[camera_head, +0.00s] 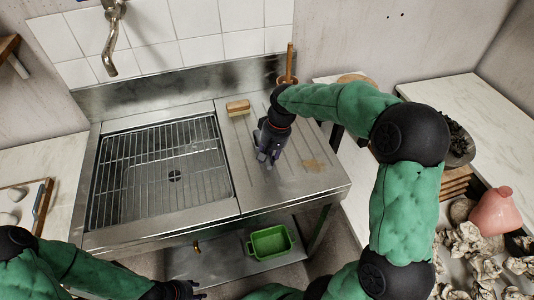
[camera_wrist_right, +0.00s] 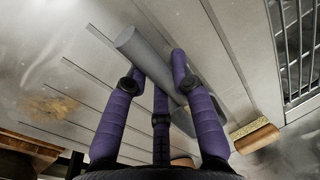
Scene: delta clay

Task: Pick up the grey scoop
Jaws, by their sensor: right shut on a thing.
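The grey scoop (camera_wrist_right: 143,52) shows in the right wrist view as a grey rod-like handle running diagonally between my right gripper's purple fingers (camera_wrist_right: 158,75). My right gripper is shut on it. In the head view my right gripper (camera_head: 270,154) is low over the ribbed steel drainboard, right of the sink, and mostly hides the scoop. I cannot tell whether the scoop touches the drainboard. My left gripper (camera_head: 187,291) is at the bottom edge of the head view, partly cut off, away from the scoop; its opening is unclear.
A wooden brush (camera_head: 238,107) lies behind the gripper on the drainboard (camera_head: 310,185). A sink with a wire rack (camera_head: 165,160) is to the left. A green tray (camera_head: 270,243) sits on the shelf below. The right-hand table holds crumpled lumps (camera_head: 465,240) and a pink jug (camera_head: 493,211).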

